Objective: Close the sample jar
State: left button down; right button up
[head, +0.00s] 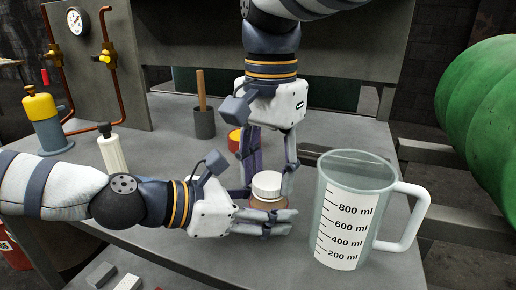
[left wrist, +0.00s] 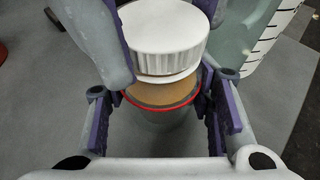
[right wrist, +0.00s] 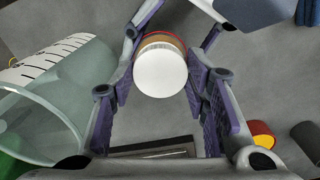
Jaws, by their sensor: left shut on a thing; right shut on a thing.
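The sample jar (left wrist: 160,97) is a small round vessel with tan contents or body and a red ring, standing at the table's front middle. Its white ridged lid (left wrist: 165,42) is directly over the jar; I cannot tell whether it is fully seated. In the head view, the lid (head: 267,184) shows above the tan jar (head: 268,203). My left gripper (head: 268,220) comes in low from the left, shut around the jar body. My right gripper (head: 267,190) points down from above, its fingers on both sides of the lid, which also shows in the right wrist view (right wrist: 160,72).
A clear measuring jug (head: 340,190) stands close to the right of the grippers. A red and yellow container (head: 235,140) and a dark pot with a wooden handle (head: 204,122) stand behind. A white bottle (head: 112,153) stands behind my left arm. Grey blocks (head: 105,278) lie at the front left.

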jog(key=o, duration=0.7)
jog(key=shift+c, duration=0.2)
jog(key=shift+r, duration=2.25)
jog(key=shift+c, duration=0.3)
